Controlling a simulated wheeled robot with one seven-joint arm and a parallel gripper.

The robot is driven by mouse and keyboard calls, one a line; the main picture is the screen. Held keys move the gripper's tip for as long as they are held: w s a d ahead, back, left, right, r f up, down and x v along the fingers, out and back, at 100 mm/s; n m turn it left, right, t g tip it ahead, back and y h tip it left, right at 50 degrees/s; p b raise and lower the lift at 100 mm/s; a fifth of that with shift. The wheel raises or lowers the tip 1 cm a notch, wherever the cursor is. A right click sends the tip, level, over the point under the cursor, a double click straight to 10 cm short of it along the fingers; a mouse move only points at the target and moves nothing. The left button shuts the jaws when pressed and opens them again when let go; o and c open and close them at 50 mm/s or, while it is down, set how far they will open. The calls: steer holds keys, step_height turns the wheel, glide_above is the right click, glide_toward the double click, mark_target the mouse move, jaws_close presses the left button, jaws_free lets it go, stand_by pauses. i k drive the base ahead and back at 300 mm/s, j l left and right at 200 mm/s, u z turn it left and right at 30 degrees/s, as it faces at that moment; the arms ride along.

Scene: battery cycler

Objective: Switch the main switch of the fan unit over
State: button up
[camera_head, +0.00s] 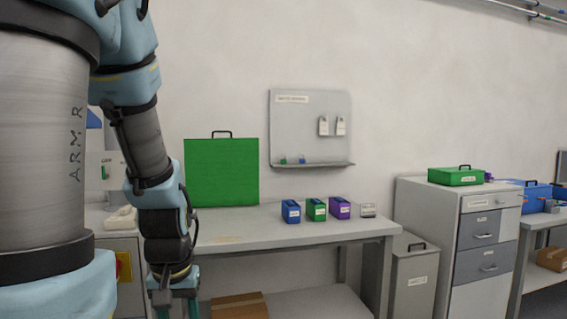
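A yellow plate with a red part (123,266), which looks like a main switch, is on the front of a grey cabinet (128,300) at the lower left. My arm partly covers it, and its setting cannot be read. No label that I can read marks the cabinet as the fan unit. My gripper (176,306) points down at the bottom edge, just right of the yellow plate in the picture. Its fingertips are cut off by the frame, so I cannot tell if it is open or shut.
A workbench (290,234) holds a green case (222,172), blue, green and purple boxes (316,209) and a small grey item (368,210). A cardboard box (239,306) is underneath. A grey bin (414,277) and drawer cabinet (437,225) stand to the right.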

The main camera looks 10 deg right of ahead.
mark_target(119, 264)
steer(key=l+u, duration=0.1)
steer(key=u, duration=2.65)
steer(key=k+l+u, duration=0.35)
steer(key=k+l, duration=0.45)
steer(key=k, duration=0.1)
